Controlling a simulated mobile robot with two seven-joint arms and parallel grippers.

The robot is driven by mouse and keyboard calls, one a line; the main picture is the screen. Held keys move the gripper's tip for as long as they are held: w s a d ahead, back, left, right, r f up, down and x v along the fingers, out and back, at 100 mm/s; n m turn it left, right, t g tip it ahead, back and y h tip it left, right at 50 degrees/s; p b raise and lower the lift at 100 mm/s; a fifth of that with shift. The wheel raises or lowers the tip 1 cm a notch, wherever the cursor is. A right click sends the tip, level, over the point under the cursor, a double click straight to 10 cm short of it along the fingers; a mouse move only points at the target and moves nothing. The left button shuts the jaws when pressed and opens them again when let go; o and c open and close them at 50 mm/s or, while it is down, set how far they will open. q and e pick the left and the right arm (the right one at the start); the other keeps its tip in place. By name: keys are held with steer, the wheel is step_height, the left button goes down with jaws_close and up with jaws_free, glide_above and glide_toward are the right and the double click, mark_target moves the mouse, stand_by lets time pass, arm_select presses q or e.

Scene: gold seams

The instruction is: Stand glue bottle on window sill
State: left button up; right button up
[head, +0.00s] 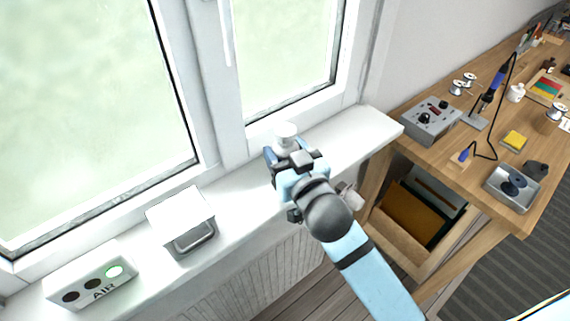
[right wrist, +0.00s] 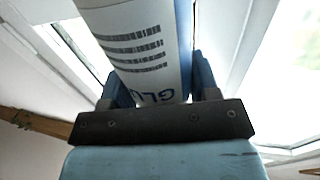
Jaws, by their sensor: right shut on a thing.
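The glue bottle (head: 286,131) shows in the head view as a white top just beyond my right gripper (head: 284,162), over the window sill (head: 352,138). The right wrist view shows its white body (right wrist: 140,45) with dark stripes and the letters "GLU" between the two blue fingers of the right gripper (right wrist: 158,82), which is shut on it. The gripper hides the bottle's lower part in the head view, so I cannot tell whether its base touches the sill. My left gripper is not in view.
On the sill to the left stand a white box with a grey handle (head: 180,219) and an AIR indicator box (head: 92,281) with one green light. The window (head: 216,100) rises behind. At right are a wooden workbench (head: 480,155) with tools and an open drawer (head: 400,238).

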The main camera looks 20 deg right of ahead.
steer(key=shift+f, duration=1.75)
steer(key=shift+f, duration=0.15)
steer(key=o, duration=1.1)
steer(key=shift+c, duration=0.2)
